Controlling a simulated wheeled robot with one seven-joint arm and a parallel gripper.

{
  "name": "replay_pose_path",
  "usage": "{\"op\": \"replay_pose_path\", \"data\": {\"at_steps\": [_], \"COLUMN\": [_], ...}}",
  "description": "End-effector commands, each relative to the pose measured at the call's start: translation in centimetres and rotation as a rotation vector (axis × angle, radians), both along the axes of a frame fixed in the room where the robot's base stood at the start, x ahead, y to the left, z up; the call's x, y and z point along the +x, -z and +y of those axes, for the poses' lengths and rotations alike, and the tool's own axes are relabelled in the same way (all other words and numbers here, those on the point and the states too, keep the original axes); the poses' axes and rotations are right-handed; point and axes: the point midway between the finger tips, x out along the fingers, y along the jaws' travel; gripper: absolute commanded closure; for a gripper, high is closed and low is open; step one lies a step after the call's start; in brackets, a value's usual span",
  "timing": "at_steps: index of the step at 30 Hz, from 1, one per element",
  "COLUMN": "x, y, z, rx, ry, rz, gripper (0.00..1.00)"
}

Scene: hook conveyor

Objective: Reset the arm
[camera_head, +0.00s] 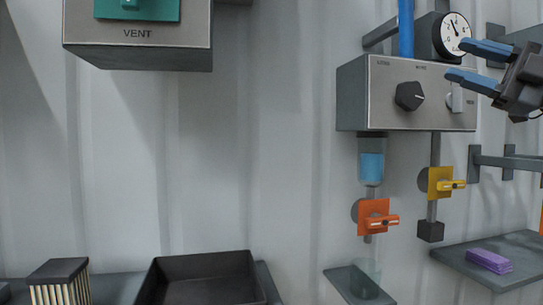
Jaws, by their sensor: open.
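My gripper (470,64) is at the upper right of the head view, with two blue fingers spread apart and pointing left. It is open and nothing shows between the fingers. The fingers appear in front of or beside the right end of a grey control box (355,96) with a black knob (409,96). A round dial gauge (455,33) sits just above the upper finger. I cannot tell whether the fingers touch the box. The rest of the arm is mostly outside the picture.
Below the box hang an orange valve (375,220) and a yellow valve (441,184). A clear cup (367,278) stands on a small shelf. A black tray (205,266) and a VENT box (138,52) are at left.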

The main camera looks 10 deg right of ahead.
Motion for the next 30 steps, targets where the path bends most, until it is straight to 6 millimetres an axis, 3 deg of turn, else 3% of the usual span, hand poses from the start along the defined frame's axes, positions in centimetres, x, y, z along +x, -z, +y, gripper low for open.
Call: {"op": "replay_pose_path", "data": {"at_steps": [1,3,14,23,30], "x": [0.2,0.1,-2.0,-5.6,-9.7], "y": [2.1,4.4,16.0,25.1,32.0], "z": [0.7,1.7,6.5,10.2,13.0], "rx": [0.047,0.105,0.436,0.707,0.895], "ry": [-0.030,-0.062,-0.145,-0.113,-0.032], "rz": [-0.007,-0.027,-0.072,-0.023,0.079], "gripper": [0.51,0.51,0.51,0.51,0.51]}}
